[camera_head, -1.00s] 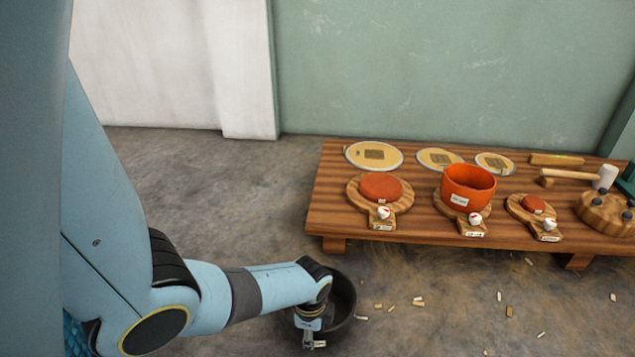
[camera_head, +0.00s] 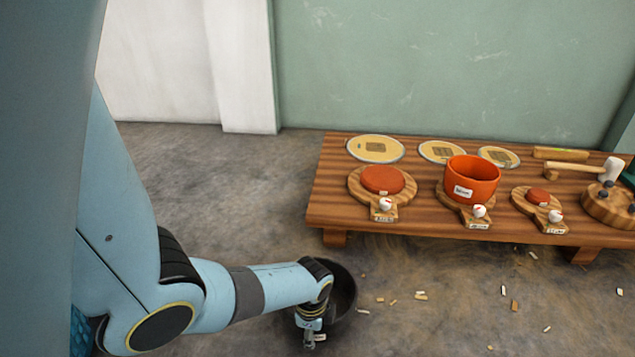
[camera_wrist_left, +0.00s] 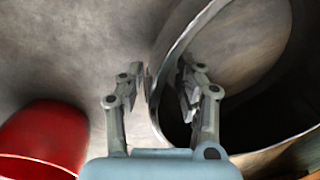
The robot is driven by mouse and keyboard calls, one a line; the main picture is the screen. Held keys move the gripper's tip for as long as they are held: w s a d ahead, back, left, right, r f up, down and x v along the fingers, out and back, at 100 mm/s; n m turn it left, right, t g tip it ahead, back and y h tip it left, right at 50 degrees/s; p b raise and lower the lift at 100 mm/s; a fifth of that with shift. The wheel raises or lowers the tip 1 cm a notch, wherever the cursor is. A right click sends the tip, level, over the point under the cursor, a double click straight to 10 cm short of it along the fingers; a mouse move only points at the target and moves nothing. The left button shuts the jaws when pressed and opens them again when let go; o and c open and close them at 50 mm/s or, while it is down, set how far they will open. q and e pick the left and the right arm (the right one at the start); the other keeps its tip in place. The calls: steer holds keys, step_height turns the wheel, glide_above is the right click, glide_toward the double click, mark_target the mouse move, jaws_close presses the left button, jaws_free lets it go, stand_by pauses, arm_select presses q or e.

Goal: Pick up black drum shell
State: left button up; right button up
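The black drum shell (camera_head: 345,289) stands on the floor, partly hidden behind my left wrist in the head view. In the left wrist view its open round rim and dark inside (camera_wrist_left: 262,118) fill the right half. My left gripper (camera_head: 310,340) is at the shell's near side in the head view. In the left wrist view my left gripper (camera_wrist_left: 165,88) straddles the shell's wall, one finger outside and one inside. The fingers are part-way apart, and a gap shows between the inner finger and the wall. My right gripper is not in view.
A low wooden bench (camera_head: 420,222) stands to the right, with an orange drum shell (camera_head: 473,180), drum heads, paddle-shaped stands and a mallet (camera_head: 600,170) on it. A red vessel (camera_wrist_left: 45,140) shows in the left wrist view. Small chips litter the floor right of the black shell.

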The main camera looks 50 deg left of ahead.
arm_select(q)
jaws_close()
steer(key=shift+r, duration=0.1)
stand_by(0.7)
